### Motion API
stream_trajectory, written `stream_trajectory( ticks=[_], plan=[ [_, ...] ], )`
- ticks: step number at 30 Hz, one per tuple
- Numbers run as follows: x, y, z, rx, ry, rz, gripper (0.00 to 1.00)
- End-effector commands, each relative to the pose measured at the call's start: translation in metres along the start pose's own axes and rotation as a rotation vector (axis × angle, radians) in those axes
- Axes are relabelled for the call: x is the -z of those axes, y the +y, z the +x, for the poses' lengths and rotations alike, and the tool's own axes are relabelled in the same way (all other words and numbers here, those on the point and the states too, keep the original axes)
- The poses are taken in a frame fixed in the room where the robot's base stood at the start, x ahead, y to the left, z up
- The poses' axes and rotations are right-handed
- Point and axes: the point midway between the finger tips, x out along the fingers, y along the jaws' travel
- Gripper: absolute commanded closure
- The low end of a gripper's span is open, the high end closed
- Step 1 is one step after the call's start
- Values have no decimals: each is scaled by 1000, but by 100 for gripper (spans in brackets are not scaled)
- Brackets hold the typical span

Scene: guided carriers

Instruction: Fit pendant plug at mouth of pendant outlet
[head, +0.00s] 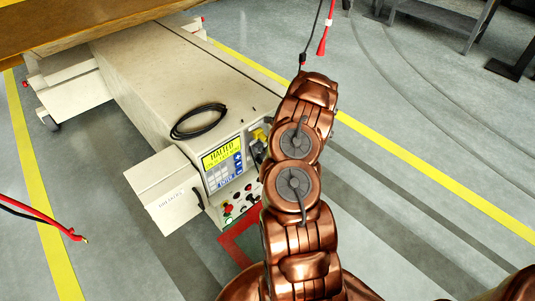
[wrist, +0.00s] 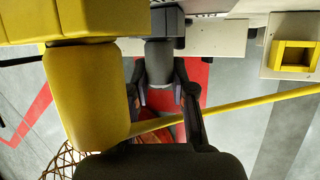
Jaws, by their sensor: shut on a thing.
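My gripper (wrist: 160,86) shows in the wrist view with its two black fingers closed on the sides of a grey cylindrical plug (wrist: 160,62). The plug's far end meets a dark grey block (wrist: 167,20) on the carrier, which looks like the pendant outlet. I cannot tell whether the plug touches this block, sits at its mouth or is inside it. A large yellow body (wrist: 88,90) fills the left foreground. In the head view my copper arm hides the gripper and plug, and a small yellow part (head: 258,134) shows beside the panel.
The cream carrier (head: 150,75) has a control panel (head: 224,158) reading HALTED and a black cable coil (head: 199,121) on top. A box (head: 165,190) juts out at its front left. In the wrist view a yellow square frame (wrist: 294,57) stands at right. Open floor lies right of my arm.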

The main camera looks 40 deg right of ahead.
Motion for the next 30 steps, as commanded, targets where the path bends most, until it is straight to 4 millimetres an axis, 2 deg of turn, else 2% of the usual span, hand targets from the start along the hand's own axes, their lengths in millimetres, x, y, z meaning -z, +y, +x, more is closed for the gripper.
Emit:
stream_trajectory(
  ticks=[1, 2, 9, 20, 26, 30],
  plan=[
    [0, 0, 0, -1, 0, 0, 100],
    [0, 0, 0, -1, 1, 0, 73],
    [0, 0, 0, 0, 0, 0, 48],
    [0, 0, -2, 0, -1, 0, 47],
    [-1, -1, -21, 2, -4, 0, 47],
    [-1, -2, -43, 4, -4, 1, 47]
  ],
)
